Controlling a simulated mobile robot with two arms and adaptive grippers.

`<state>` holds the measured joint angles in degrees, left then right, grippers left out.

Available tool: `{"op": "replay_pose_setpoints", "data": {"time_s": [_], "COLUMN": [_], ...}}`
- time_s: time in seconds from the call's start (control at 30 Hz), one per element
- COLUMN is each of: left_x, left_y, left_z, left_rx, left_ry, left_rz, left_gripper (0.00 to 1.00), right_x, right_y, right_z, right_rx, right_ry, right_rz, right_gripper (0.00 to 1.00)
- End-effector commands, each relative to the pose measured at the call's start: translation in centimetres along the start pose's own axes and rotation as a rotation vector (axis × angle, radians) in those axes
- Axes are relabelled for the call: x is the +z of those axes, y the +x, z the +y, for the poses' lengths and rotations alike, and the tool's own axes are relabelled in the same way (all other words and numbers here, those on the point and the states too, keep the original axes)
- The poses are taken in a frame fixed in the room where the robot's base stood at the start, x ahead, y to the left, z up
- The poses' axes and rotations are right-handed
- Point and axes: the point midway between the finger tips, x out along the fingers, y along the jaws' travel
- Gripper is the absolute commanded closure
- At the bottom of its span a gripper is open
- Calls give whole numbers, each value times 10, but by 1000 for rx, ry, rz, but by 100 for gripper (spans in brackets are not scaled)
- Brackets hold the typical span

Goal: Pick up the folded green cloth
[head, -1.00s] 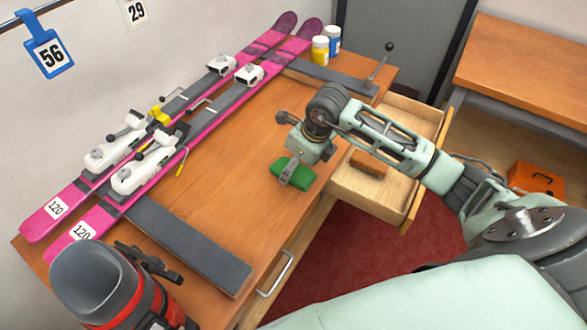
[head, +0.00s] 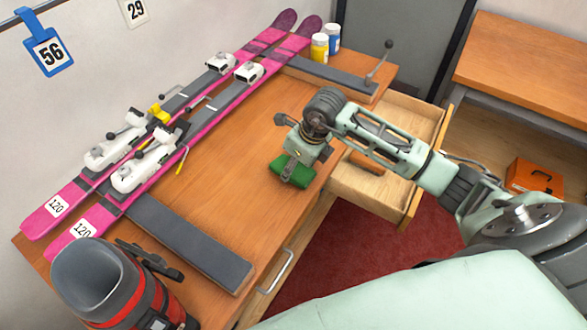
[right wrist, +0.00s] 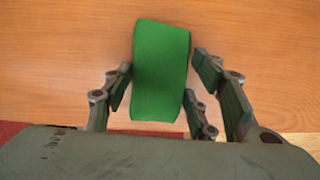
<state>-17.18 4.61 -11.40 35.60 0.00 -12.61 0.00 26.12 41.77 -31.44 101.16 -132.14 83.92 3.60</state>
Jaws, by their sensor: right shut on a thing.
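The folded green cloth (head: 292,172) is a small block at the right part of the wooden bench, near its front edge by the open drawer. My right gripper (head: 288,175) is over it, pointing down, with its fingers shut on the cloth. In the right wrist view the cloth (right wrist: 161,70) lies between the finger pads of my gripper (right wrist: 165,95), slightly tilted. Whether it touches the bench top or hangs just above it, I cannot tell. My left gripper is not in view.
Pink skis (head: 207,122) with white bindings lie along the bench (head: 225,170). A red and black boot (head: 140,290) stands at the near left. An open drawer (head: 350,196) is right of the cloth. Yellow (head: 319,48) and blue-white (head: 333,37) jars stand at the back.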

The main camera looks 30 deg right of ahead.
Motion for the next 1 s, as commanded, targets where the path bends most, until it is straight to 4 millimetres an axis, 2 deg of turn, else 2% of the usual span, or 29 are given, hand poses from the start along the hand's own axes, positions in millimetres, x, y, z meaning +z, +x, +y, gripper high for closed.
{"op": "replay_pose_setpoints", "data": {"time_s": [0.27, 0.37, 0.5, 0.8, 1.0], "left_x": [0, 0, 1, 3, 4], "left_y": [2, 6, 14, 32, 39], "left_z": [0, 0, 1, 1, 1], "left_rx": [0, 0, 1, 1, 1], "left_ry": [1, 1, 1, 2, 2], "left_rz": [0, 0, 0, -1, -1], "left_gripper": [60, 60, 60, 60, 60], "right_x": [3, 6, 14, -1, -7], "right_y": [-6, -15, -39, -82, -105], "right_z": [-1, -1, -1, -64, -92], "right_rx": [-2, -3, -5, -6, -2], "right_ry": [-1, -2, -4, 3, 2], "right_rz": [-3, -4, -6, -1, -1], "right_gripper": [73, 73, 73, 73, 73]}}
